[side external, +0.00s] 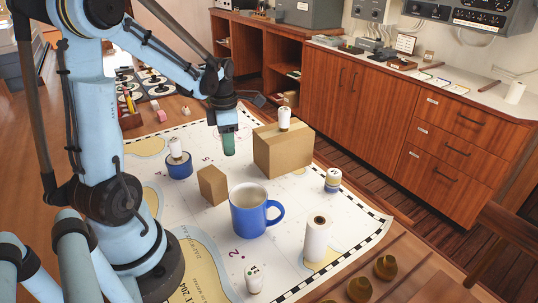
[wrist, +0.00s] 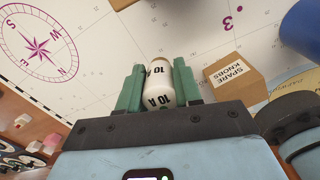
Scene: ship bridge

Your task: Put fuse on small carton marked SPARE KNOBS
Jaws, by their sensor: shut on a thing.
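A white cylindrical fuse marked 10 A (wrist: 158,78) is held between the two green fingers of my gripper (wrist: 159,84) in the wrist view. In the side view my gripper (side external: 228,146) points down above the chart, and its fingers hide the fuse. The small brown carton marked SPARE KNOBS (wrist: 236,78) lies just right of my fingers in the wrist view. In the side view the small carton (side external: 212,185) stands on the chart, below and slightly left of my gripper, apart from it. Its top looks bare.
A larger carton (side external: 290,153) with a white cylinder (side external: 284,119) on top stands right of my gripper. A blue mug (side external: 250,210) stands in front of the small carton. A blue tin (side external: 179,168) bears another white cylinder. A white roll (side external: 316,240) stands nearer the front.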

